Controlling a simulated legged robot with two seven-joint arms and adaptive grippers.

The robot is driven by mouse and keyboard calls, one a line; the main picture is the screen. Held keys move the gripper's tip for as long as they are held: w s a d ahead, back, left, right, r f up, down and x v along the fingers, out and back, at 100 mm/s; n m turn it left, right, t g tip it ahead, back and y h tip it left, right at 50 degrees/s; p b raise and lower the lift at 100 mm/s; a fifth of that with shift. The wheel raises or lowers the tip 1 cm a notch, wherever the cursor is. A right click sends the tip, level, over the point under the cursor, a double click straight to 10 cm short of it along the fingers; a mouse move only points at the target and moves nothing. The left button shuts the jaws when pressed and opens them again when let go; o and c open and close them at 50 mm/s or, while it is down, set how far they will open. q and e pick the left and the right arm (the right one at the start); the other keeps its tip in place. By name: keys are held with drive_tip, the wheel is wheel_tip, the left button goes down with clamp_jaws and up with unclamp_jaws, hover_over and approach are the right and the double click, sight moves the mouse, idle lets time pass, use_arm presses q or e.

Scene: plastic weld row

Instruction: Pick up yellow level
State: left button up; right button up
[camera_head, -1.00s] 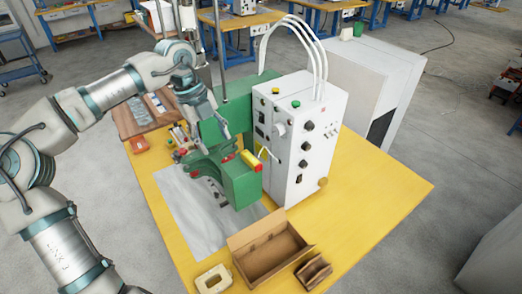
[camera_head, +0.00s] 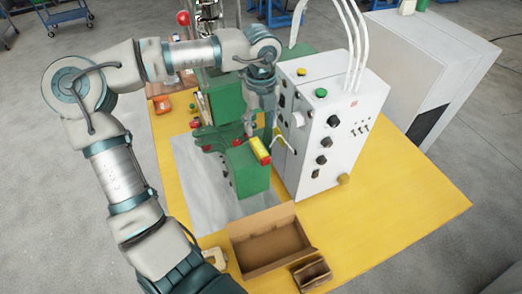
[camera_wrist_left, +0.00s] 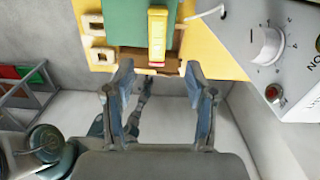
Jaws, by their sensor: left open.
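The yellow level (camera_head: 259,150) is a small yellow bar with red at its end. It lies on top of the green machine block (camera_head: 248,172), beside the white control box. It also shows in the left wrist view (camera_wrist_left: 157,38), upright in the picture and beyond the fingertips. My left gripper (camera_head: 262,128) points down just above and behind the level in the head view. In the left wrist view the left gripper (camera_wrist_left: 160,78) has its fingers spread apart with nothing between them. My right gripper is not in view.
The white control box (camera_head: 325,130) with knobs and cables stands close to the right of the left gripper. An open cardboard box (camera_head: 270,240) and a small brown holder (camera_head: 311,273) sit at the front of the yellow table (camera_head: 400,205). The table's right side is clear.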

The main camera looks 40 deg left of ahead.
sight(259, 147)
use_arm(q)
drive_tip(key=f, duration=0.1)
drive_tip(key=w+f, duration=0.1)
drive_tip(key=f, duration=0.1)
drive_tip(key=shift+a+f, duration=0.1)
drive_tip(key=shift+f, duration=0.15)
drive_tip(key=shift+s+a+f, duration=0.1)
drive_tip(key=shift+a+f, duration=0.05)
drive_tip(key=shift+f, duration=0.2)
drive_tip(key=shift+s+a+f, duration=0.15)
drive_tip(key=shift+s+f, duration=0.05)
drive_tip(key=f, duration=0.4)
drive_tip(key=shift+s+d+f+p, duration=0.2)
drive_tip(key=shift+s+d+p, duration=0.05)
drive_tip(key=shift+s+p, duration=0.15)
drive_tip(key=shift+w+d+f, duration=0.15)
drive_tip(key=shift+d+f, duration=0.05)
drive_tip(key=c, duration=0.7)
drive_tip(key=shift+a, duration=0.15)
drive_tip(key=c, duration=0.4)
drive_tip(key=shift+a, duration=0.1)
clamp_jaws()
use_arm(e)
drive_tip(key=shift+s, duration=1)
